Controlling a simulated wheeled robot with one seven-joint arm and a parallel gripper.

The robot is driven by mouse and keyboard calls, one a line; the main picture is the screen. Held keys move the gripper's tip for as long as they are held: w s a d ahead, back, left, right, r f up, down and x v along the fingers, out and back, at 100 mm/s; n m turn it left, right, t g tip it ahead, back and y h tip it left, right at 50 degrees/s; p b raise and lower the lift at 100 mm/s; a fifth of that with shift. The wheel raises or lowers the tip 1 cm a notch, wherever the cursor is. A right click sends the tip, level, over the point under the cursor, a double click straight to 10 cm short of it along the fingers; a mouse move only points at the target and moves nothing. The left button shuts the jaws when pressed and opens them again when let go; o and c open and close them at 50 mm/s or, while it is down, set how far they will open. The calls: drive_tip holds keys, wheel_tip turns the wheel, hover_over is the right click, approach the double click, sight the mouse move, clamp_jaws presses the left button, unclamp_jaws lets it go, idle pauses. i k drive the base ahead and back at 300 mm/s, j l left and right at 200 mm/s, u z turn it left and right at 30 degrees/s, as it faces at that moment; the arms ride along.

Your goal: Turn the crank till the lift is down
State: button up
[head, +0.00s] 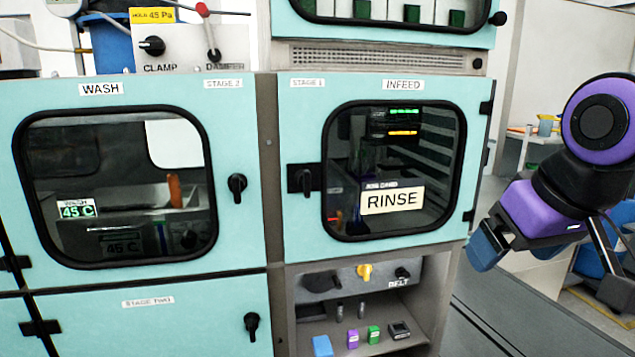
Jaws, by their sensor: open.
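I cannot make out a crank or a lift for certain in the head view. My gripper (550,267) is at the right edge, purple and black with dark blue finger pads, open and with nothing visible between its fingers. It is right of the teal cabinet and apart from it. The INFEED door (300,225) is shut, with a black handle (306,180) on its left side. Its dark window shows a RINSE sign (393,200) and lit green and orange displays. The WASH door (150,92) at the left is also shut, with a black knob (237,187).
Below the INFEED door, an open recess (425,300) has a yellow knob (364,272), a black BELT knob (402,273) and several small coloured blocks. A panel (185,45) with CLAMP and DAMPER controls stands on top left.

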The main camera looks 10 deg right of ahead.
sight(319, 283)
drive_tip(key=i+j+z, duration=0.2)
drive_tip(key=i, duration=0.15)
drive_tip(key=i+j+z, duration=0.25)
drive_tip(key=i+u, duration=0.1)
drive_tip(key=u, duration=0.35)
drive_tip(key=k+j, duration=0.1)
drive_tip(key=j, duration=0.4)
drive_tip(key=k+j, duration=0.1)
drive_tip(key=j, duration=0.35)
drive_tip(key=k+j, duration=0.1)
drive_tip(key=j, duration=0.4)
drive_tip(key=k+j+z, duration=0.1)
drive_tip(key=j, duration=0.4)
